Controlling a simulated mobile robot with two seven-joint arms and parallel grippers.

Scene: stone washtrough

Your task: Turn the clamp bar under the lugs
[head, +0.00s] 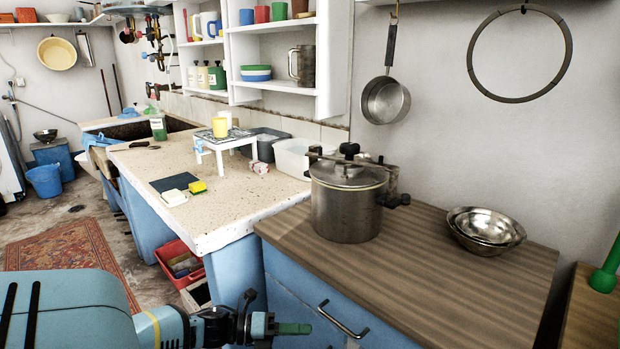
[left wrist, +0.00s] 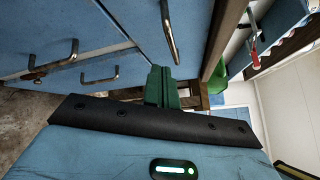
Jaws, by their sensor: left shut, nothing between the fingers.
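A steel pressure pot (head: 342,212) stands upright on the brown wooden worktop, with its lid on. A dark clamp bar (head: 334,159) lies across the top of the lid, with a black knob above its middle. The lugs are too small to make out clearly. My left gripper (head: 294,328) is low in front of the blue cabinet, below and to the left of the pot and well apart from it. Its green fingers are shut with nothing between them; they also show in the left wrist view (left wrist: 158,86). My right gripper is not in view.
Nested steel bowls (head: 486,230) stand right of the pot on the worktop (head: 450,285). A saucepan (head: 386,101) hangs on the wall behind. Cabinet handles (head: 342,320) stick out near my left gripper. The worktop's front is clear.

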